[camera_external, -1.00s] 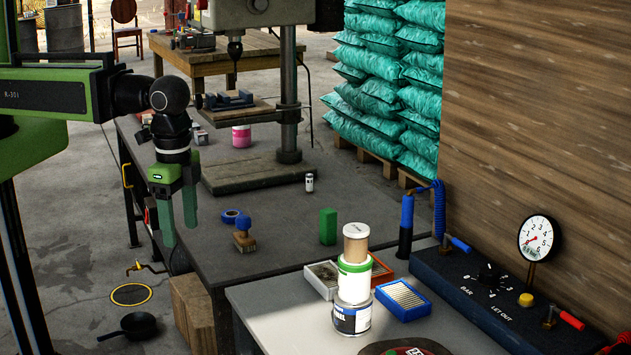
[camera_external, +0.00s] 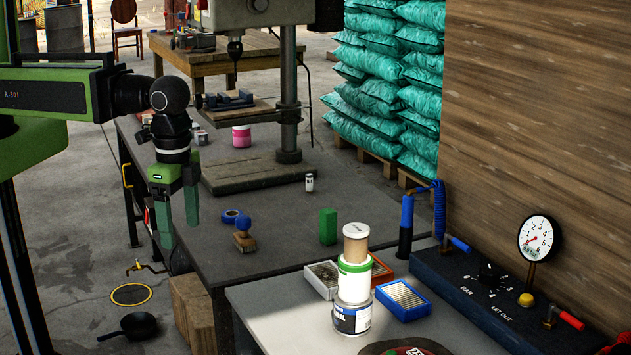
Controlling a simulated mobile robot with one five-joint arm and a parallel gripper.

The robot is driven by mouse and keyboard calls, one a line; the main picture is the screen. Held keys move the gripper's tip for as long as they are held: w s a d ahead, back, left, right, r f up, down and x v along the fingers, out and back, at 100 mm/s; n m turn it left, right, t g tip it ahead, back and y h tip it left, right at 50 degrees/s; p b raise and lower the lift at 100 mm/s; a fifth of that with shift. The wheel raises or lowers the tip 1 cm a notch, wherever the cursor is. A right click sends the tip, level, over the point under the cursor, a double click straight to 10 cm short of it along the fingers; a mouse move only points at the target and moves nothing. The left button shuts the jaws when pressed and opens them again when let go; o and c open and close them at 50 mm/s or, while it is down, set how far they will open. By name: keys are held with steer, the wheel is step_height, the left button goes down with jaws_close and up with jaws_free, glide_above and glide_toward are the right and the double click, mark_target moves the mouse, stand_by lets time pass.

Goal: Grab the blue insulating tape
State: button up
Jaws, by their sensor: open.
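The blue insulating tape (camera_external: 230,216) is a small blue roll lying on the dark workbench (camera_external: 290,235), near its left edge. A blue-knobbed stamp or brush (camera_external: 244,234) stands just in front of it and slightly to the right, close by or touching; I cannot tell which. My gripper (camera_external: 179,222) has green fingers pointing down. It is open and empty, to the left of the tape in the picture, by the bench's left edge. The tape is apart from the fingers.
A green block (camera_external: 328,226) and a small white canister (camera_external: 309,182) stand to the right on the bench. A drill press (camera_external: 289,100) rises behind. Stacked cans (camera_external: 353,290) stand on the nearer pale table.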

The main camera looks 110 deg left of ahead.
stand_by(0.3)
steer(key=w+a+f+n+b, duration=0.1)
steer(key=w+a+n, duration=0.5)
steer(key=a, duration=0.5)
steer(key=s+a+f+n+b, duration=0.1)
steer(key=s+a+n, duration=0.15)
steer(key=a, duration=0.75)
steer(key=s+a+f+n+b, duration=0.1)
steer(key=a+n, duration=0.2)
steer(key=a, duration=0.7)
steer(key=s+a+f+n+b, duration=0.1)
steer(key=s+a+n, duration=0.2)
steer(key=s+a, duration=0.75)
steer(key=s+a+f+n+b, duration=0.2)
steer(key=s+a, duration=0.6)
steer(key=a, duration=0.5)
steer(key=f+b, duration=1.2)
steer(key=shift+s+d, duration=0.15)
steer(key=shift+d, duration=0.05)
steer(key=shift+r, duration=0.1)
